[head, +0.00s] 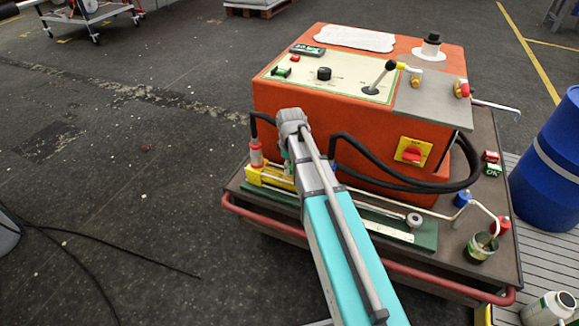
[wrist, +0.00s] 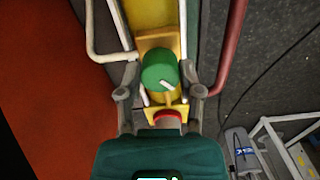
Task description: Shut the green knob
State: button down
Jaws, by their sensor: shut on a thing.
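The green knob (wrist: 156,66) shows in the wrist view as a round green cap with a white pointer line set diagonally. It sits on a yellow block (wrist: 155,42). My gripper (wrist: 160,78) has one finger on each side of the knob and is shut on it. A red ring (wrist: 168,115) shows just below the knob, near my palm.
An orange machine (head: 300,112) with a control panel stands on the cart, close behind my arm. Black hoses (head: 400,182) loop along its front. A red rail (head: 262,222) edges the cart. A blue barrel (head: 548,190) stands at right. The floor at left is mostly clear.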

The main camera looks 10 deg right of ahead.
jog(key=shift+c, duration=1.8)
grip_release()
jog(key=shift+w, duration=0.2)
jog(key=shift+o, duration=0.5)
jog(key=shift+s, duration=0.1)
jog(key=shift+a, duration=0.1)
